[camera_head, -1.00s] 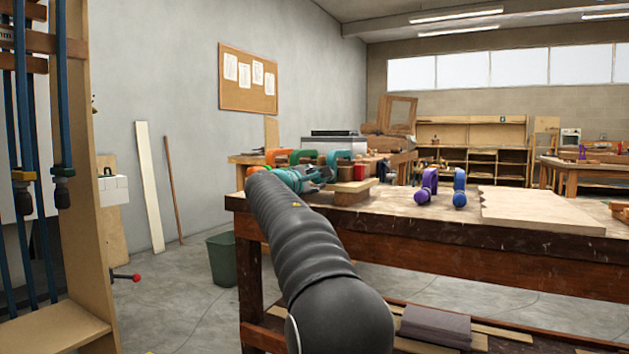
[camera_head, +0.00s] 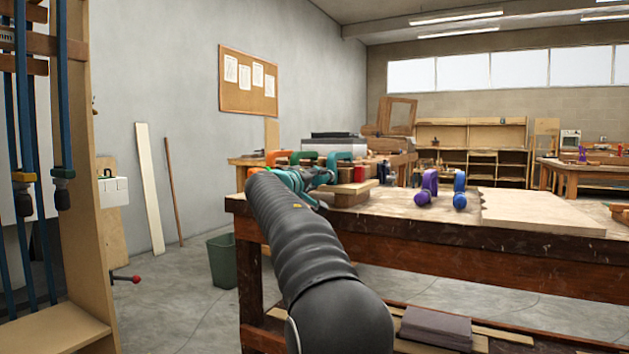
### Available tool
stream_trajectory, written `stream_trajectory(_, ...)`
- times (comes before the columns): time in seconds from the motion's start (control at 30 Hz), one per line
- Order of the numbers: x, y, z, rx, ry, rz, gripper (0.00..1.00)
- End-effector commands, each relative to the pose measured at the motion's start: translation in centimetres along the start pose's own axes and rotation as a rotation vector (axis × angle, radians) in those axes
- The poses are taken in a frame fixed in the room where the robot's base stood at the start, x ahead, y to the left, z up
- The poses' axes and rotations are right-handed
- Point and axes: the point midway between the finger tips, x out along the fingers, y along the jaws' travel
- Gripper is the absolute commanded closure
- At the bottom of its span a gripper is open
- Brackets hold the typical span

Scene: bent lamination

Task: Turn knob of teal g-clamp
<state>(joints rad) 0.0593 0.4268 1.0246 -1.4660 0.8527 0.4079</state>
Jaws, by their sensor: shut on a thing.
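The teal g-clamp (camera_head: 345,156) stands among a row of clamps on the wooden stack at the near left end of the workbench. Its upper frame shows; its lower part and knob are hidden behind my wrist or too small to make out. My gripper (camera_head: 322,179) is at the end of my dark arm, just below and left of the teal clamp's frame. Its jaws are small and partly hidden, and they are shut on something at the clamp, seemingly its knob.
An orange clamp (camera_head: 278,155) and a green clamp (camera_head: 306,156) stand left of the teal one. Pale wooden blocks (camera_head: 350,190) lie just right of my gripper. Purple (camera_head: 428,186) and blue (camera_head: 460,188) clamps stand farther right on the workbench (camera_head: 400,213). Open floor lies left, with a green bin (camera_head: 222,260).

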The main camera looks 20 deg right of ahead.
Motion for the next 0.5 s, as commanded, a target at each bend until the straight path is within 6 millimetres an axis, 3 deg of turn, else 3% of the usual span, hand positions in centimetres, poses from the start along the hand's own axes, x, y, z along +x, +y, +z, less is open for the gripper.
stream_trajectory(0.5, 0.02, 0.06, 0.07, 0.490, -0.001, -0.001, 0.97)
